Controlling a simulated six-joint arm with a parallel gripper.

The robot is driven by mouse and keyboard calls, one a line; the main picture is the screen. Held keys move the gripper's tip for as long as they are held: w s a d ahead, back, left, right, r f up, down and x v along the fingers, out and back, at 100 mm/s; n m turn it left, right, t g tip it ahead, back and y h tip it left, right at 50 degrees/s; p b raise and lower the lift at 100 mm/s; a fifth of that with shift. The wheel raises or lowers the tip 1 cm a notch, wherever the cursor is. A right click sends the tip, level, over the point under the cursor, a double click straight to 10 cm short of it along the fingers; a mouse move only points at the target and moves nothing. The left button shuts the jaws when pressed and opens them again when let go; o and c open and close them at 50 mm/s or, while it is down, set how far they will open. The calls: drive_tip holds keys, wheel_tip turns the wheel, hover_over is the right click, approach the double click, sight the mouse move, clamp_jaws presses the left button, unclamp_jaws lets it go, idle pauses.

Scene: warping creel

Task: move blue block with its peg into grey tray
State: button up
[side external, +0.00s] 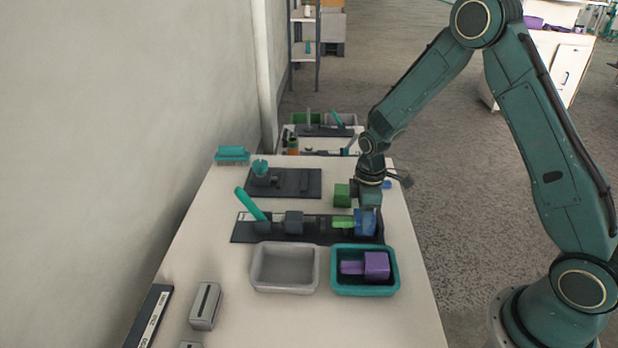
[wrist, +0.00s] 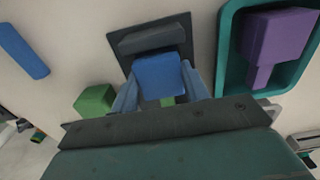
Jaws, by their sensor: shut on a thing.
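The blue block (side external: 366,223) is at the right end of a long dark rack (side external: 270,234) in the side view. A green peg (side external: 343,222) sticks out of its left side. My gripper (side external: 368,212) points down and is shut on the blue block. In the wrist view the blue block (wrist: 160,76) sits between both fingers, with a bit of green peg (wrist: 167,102) showing. I cannot tell whether the block still touches the rack. The grey tray (side external: 256,282) is empty, in front of the rack and left of the teal tray.
The teal tray (side external: 336,285) holds a purple block with a purple peg (side external: 376,264). A loose green block (side external: 342,194) stands behind the rack, and a blue peg (wrist: 22,50) lies on the table. A teal peg (side external: 251,204) leans up from the rack's left part.

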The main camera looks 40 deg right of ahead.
drive_tip(key=shift+r, duration=0.5)
idle(0.3)
drive_tip(key=shift+r, duration=1.5)
drive_tip(key=shift+r, duration=1.5)
drive_tip(key=shift+r, duration=0.1)
wheel_tip(320, 180, up, 4)
drive_tip(key=shift+f, duration=0.1)
drive_tip(key=w+a, duration=0.1)
drive_tip(key=a, duration=1.9)
drive_tip(key=shift+w+a, duration=0.25)
drive_tip(key=shift+a, duration=0.05)
